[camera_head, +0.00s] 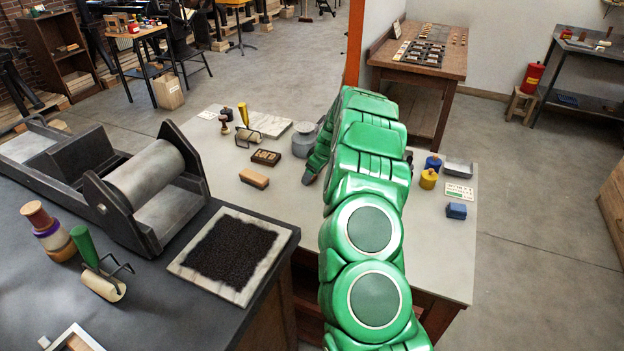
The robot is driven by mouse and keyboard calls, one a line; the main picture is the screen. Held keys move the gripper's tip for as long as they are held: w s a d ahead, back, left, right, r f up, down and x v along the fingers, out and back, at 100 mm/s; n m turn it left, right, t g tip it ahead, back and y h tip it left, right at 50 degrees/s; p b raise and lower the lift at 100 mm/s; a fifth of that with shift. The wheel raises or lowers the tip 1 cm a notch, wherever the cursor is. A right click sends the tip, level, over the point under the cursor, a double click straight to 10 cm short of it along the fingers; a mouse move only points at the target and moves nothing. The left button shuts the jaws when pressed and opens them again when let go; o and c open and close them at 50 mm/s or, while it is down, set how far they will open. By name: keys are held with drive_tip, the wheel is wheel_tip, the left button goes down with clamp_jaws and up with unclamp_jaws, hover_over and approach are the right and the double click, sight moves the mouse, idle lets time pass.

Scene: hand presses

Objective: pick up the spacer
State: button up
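I cannot tell for sure which thing is the spacer. Small blocks lie on the light table (290,222): a tan wooden block (254,178) left of my arm and a blue block (456,211) at the right. A dark tip that looks like part of my gripper (309,178) shows at the left side of my green arm, above the table. The arm hides the rest of it and the middle of the table. I cannot see whether it is open or shut, or whether it holds anything.
A roller press (150,185) and an inked slab (230,252) occupy the dark bench at left.

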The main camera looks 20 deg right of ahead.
drive_tip(key=shift+f, duration=0.1)
drive_tip(key=shift+c, duration=0.3)
drive_tip(key=c, duration=1.1)
drive_tip(key=shift+o, duration=0.2)
drive_tip(key=r, duration=0.3)
drive_tip(key=shift+s+a+r, duration=0.1)
drive_tip(key=shift+s+r, duration=0.1)
drive_tip(key=shift+r, duration=0.15)
drive_tip(key=s+a+r, duration=0.3)
drive_tip(key=s+r, duration=0.6)
drive_tip(key=s, duration=0.4)
drive_tip(key=shift+r, duration=0.2)
